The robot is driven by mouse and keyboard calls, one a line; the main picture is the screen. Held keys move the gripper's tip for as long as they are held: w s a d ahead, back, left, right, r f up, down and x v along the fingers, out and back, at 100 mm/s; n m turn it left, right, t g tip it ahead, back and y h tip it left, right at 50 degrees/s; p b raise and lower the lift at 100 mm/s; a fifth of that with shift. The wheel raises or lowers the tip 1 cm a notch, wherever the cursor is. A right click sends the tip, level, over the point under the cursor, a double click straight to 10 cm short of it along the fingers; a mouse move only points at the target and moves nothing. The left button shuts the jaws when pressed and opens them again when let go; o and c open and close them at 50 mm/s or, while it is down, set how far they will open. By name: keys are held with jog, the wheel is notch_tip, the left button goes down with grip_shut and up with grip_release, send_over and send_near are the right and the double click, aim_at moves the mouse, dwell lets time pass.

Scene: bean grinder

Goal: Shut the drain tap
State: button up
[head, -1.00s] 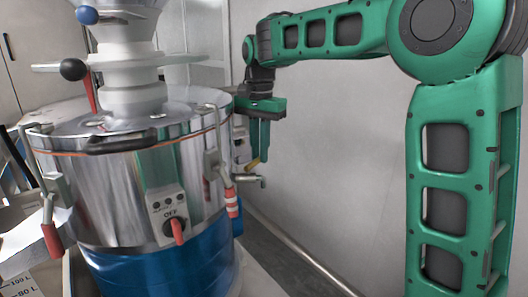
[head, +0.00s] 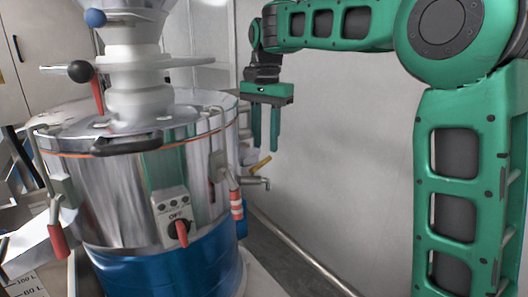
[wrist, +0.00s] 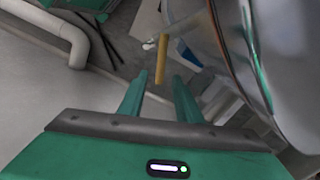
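The drain tap is a small metal tap (head: 254,183) on the right side of the steel drum, with a yellow lever (head: 260,164) slanting up and to the right above its spout. In the wrist view the yellow lever (wrist: 161,62) points toward my gripper, near the line between the fingers. My gripper (head: 266,148) hangs fingers down, just above the lever in the head view. Its two fingers (wrist: 160,82) are apart, with nothing held between them. Whether a finger touches the lever cannot be told.
A plain wall (head: 340,150) is behind, and free space lies right of the tap.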

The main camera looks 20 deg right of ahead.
aim_at(266, 159)
notch_tip(266, 159, up, 7)
jog(key=shift+f, duration=0.15)
dwell(0.4)
